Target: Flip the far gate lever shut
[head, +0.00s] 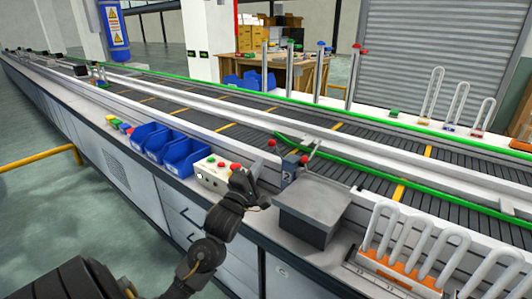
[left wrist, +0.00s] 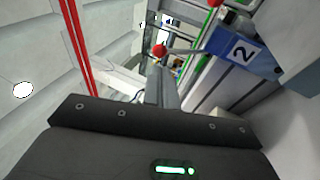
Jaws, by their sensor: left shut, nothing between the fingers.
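Near the belt, a small blue gate block (head: 289,168) marked "2" carries levers with red knobs. One red knob (head: 272,143) stands at the block's far left, and another red knob (head: 304,159) is at its right. I cannot tell for sure which is the far gate lever. My left gripper (head: 246,184) is left of the block, apart from it in the head view, with its jaws shut and empty. In the left wrist view a red knob (left wrist: 159,50) shows just beyond the fingers (left wrist: 163,88), and the "2" label (left wrist: 243,50) is at right. My right gripper is out of view.
A white control box (head: 212,176) with red buttons sits just left of my left gripper. A grey box (head: 312,205) stands right of it. Blue bins (head: 184,155) and a white rack (head: 430,250) line the counter. A green rail (head: 430,205) runs along the conveyor.

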